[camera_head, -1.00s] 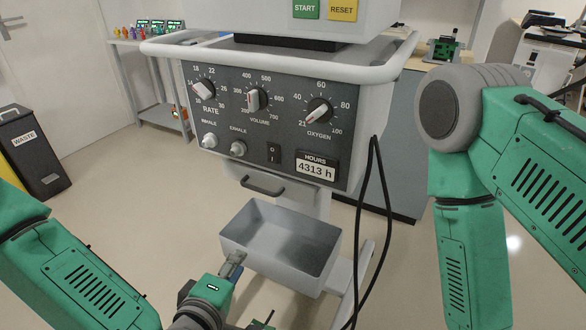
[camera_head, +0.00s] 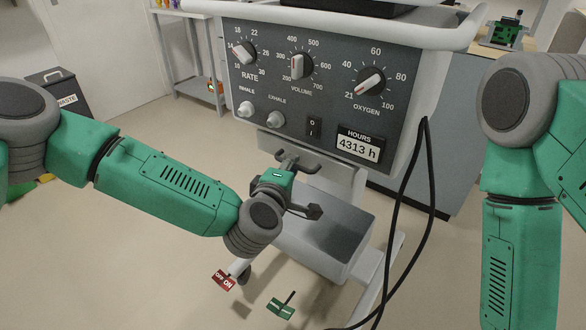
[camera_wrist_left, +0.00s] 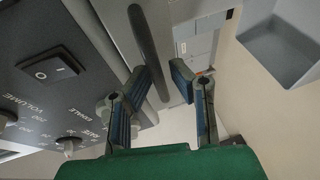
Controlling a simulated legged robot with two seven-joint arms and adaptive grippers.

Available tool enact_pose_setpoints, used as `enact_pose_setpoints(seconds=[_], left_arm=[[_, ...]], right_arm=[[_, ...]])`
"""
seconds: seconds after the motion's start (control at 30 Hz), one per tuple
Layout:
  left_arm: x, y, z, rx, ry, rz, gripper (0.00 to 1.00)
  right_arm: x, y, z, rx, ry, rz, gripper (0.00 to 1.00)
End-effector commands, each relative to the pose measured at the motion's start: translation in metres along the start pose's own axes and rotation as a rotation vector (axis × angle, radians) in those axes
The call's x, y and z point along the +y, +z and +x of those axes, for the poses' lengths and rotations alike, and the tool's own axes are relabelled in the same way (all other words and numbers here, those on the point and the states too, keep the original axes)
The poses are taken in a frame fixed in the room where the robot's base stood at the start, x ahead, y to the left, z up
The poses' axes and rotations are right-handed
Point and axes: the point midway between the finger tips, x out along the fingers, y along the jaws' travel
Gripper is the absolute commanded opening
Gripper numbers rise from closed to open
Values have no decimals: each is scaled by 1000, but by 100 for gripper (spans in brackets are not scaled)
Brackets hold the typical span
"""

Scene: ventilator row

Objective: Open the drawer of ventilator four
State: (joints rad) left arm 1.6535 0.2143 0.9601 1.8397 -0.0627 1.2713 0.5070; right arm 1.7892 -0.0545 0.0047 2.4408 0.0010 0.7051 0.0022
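The ventilator (camera_head: 330,95) has a dark panel with dials and an hours plate reading 4313 h; no number four shows. Below the panel is the drawer's dark bar handle (camera_head: 312,165), seen close up in the left wrist view (camera_wrist_left: 146,45). The drawer appears shut; my arm partly covers its front. My left gripper (camera_head: 301,186) is at the handle, fingers apart. In the left wrist view my left gripper (camera_wrist_left: 160,78) has the bar's near end between its spread fingers; contact cannot be told. My right gripper is out of view.
An open grey bin (camera_head: 345,240) hangs below the drawer, close under my left gripper. Black cables (camera_head: 410,210) hang at the right. A waste bin (camera_head: 60,92) stands far left.

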Motion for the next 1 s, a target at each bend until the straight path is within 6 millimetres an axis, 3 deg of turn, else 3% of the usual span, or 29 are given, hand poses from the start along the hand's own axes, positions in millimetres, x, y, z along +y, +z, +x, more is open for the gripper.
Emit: enact_pose_setpoints(seconds=[0.4,0.47,0.7,0.87,1.0], left_arm=[[1,1,10,-1,0,1,19],[1,1,10,-1,0,1,1],[0,0,8,-1,-2,1,0],[-4,-8,-16,-1,-7,3,0],[-12,-20,-55,-2,-11,3,0]], right_arm=[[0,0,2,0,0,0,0],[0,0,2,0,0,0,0],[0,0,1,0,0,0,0],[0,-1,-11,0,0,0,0],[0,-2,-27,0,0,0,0]])
